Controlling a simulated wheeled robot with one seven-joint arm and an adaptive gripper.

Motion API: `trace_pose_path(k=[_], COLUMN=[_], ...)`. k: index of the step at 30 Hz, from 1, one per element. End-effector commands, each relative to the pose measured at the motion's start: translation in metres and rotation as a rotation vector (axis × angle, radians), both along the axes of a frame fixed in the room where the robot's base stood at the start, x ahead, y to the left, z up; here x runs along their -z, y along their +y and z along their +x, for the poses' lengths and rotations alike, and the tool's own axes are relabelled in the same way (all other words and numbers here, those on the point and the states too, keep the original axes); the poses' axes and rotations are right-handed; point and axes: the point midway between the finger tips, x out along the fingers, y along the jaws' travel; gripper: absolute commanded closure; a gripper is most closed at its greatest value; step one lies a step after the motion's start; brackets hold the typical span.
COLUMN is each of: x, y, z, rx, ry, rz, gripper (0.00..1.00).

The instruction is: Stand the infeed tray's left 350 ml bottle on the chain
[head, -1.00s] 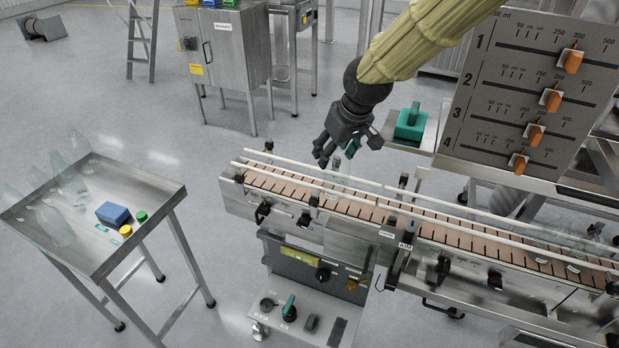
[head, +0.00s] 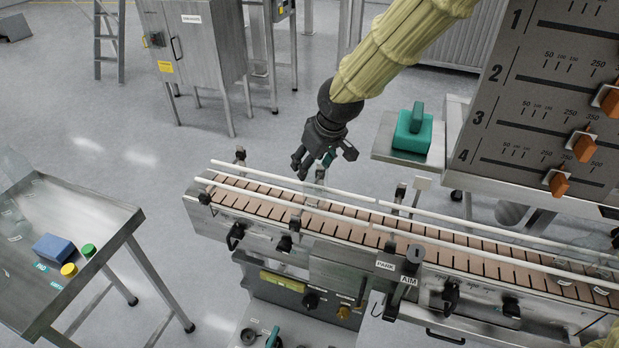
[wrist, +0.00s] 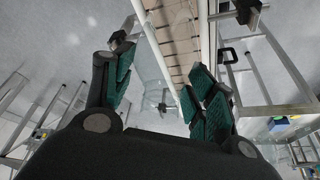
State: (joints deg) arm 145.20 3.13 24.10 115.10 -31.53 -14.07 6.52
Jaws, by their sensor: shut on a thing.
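My gripper (head: 318,166) is over the far side of the conveyor, near its left end. In the wrist view its green-padded fingers (wrist: 160,98) are apart, closed around a clear, see-through bottle (wrist: 150,78). The bottle's outline is very faint, and in the head view it barely shows. I cannot tell whether its base touches the chain. The tan slatted chain (head: 345,228) runs between two white guide rails. The infeed tray (head: 103,213) is at the left, with clear bottles (head: 14,168) at its cut-off left edge.
A blue block (head: 54,248), a yellow cap (head: 69,269) and a green cap (head: 89,250) sit on the tray. The guide rails (head: 290,200) border the chain. A teal-handled block (head: 413,132) on a shelf and a slider panel (head: 545,95) stand right of my arm.

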Motion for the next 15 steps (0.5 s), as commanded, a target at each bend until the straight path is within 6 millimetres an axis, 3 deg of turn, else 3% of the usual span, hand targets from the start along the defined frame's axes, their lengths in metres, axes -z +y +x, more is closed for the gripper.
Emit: trace_pose_path(k=[8,15], x=[0.017,0.045], y=[-0.002,-0.002], z=[0.0,0.0], rx=[0.002,0.002], ry=[0.0,0.001], rz=[0.0,-0.001], gripper=[0.7,0.7])
